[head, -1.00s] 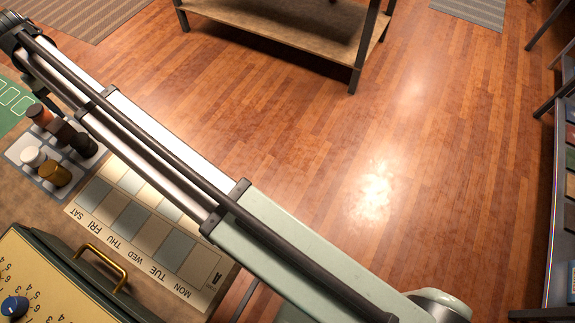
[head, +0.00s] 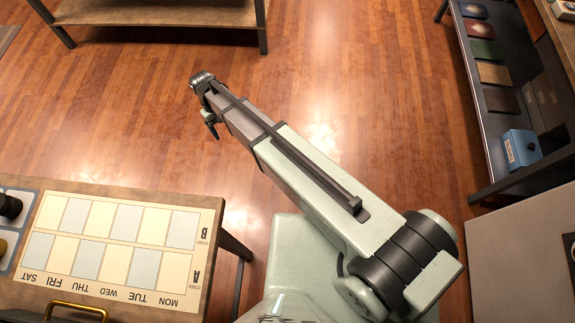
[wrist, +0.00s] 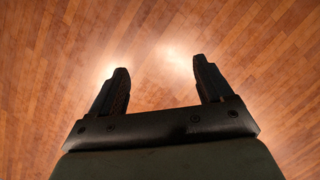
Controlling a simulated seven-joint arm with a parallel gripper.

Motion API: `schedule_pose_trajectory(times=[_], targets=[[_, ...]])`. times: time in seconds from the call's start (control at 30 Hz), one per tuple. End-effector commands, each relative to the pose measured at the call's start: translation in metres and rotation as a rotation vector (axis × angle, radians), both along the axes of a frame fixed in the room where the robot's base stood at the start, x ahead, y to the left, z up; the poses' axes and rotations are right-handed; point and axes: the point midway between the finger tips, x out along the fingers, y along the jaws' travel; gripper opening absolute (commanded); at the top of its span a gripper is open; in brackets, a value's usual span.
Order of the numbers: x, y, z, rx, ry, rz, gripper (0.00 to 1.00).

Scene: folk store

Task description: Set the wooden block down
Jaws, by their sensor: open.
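My gripper (wrist: 160,85) is open and empty in the wrist view, its two dark fingers apart with only wood floor beneath them. In the head view my gripper (head: 210,128) is small at the end of my arm, over the open floor to the right of the table. I cannot make out a wooden block in any view now.
A table (head: 236,245) at the lower left bears a weekday chart (head: 112,245) and dark round items at its left edge. A low shelf (head: 160,14) stands at the back. A shelf rack (head: 480,100) with a blue box (head: 521,148) stands at right. The floor between is clear.

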Motion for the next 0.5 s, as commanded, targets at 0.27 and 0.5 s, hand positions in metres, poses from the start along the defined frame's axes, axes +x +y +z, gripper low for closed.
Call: schedule_pose_trajectory(times=[0.27,0.5], targets=[[-0.014,-0.158,-0.065,-0.050,0.059,-0.199,0.80],[-0.058,-0.272,-0.103,-0.082,0.114,-0.366,0.80]])
